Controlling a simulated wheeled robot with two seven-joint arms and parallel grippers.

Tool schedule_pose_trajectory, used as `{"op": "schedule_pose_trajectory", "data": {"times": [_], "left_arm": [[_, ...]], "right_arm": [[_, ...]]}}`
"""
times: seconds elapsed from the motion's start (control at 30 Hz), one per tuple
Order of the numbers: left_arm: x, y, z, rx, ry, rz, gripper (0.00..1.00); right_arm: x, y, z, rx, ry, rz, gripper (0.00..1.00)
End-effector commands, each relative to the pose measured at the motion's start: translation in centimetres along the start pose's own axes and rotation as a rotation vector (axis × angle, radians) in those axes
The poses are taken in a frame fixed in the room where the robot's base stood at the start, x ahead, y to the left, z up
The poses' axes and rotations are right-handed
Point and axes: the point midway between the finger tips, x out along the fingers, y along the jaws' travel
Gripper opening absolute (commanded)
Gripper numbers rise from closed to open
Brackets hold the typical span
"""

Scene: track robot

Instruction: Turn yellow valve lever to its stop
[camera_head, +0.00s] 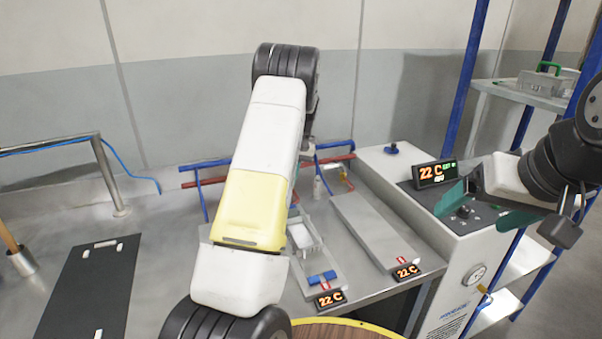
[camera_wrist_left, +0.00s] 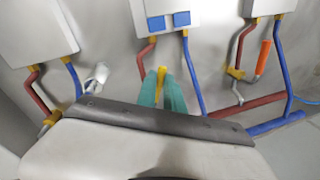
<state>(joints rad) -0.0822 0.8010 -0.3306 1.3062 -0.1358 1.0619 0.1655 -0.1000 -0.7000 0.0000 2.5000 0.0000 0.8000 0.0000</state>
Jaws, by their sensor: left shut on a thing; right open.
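In the left wrist view my left gripper (camera_wrist_left: 163,84) has its teal fingers closed around a thin yellow lever (camera_wrist_left: 161,76), which shows as a narrow strip between them. The lever is by a red pipe under a white panel with blue blocks. In the head view my left arm covers the middle, and its gripper and the held lever are hidden behind it. My right gripper (camera_head: 460,217) is open, its teal fingers apart over the grey control box, with nothing seen between them.
Two flat plates lie on the bench (camera_head: 375,292), each beside a "22 C" display (camera_head: 330,299). The control box (camera_head: 480,245) has another display (camera_head: 434,174) and a knob. An orange-handled part (camera_wrist_left: 262,58) and red and blue pipes lie close by. Blue posts stand at right.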

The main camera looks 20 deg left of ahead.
Motion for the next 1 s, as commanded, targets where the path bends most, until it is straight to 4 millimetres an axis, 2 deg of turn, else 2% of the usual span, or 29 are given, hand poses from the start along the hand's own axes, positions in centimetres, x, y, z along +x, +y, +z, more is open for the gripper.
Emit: {"op": "schedule_pose_trajectory", "data": {"times": [0.43, 1.0], "left_arm": [[-0.5, 1.9, -0.6, -0.295, -0.054, 0.001, 0.0], [-0.6, 2.4, -0.8, -0.376, -0.071, 0.001, 0.0]], "right_arm": [[0.0, 0.0, 0.0, 0.0, 0.0, 0.0, 0.85], [0.0, 0.0, 0.0, 0.0, 0.0, 0.0, 0.85]]}}
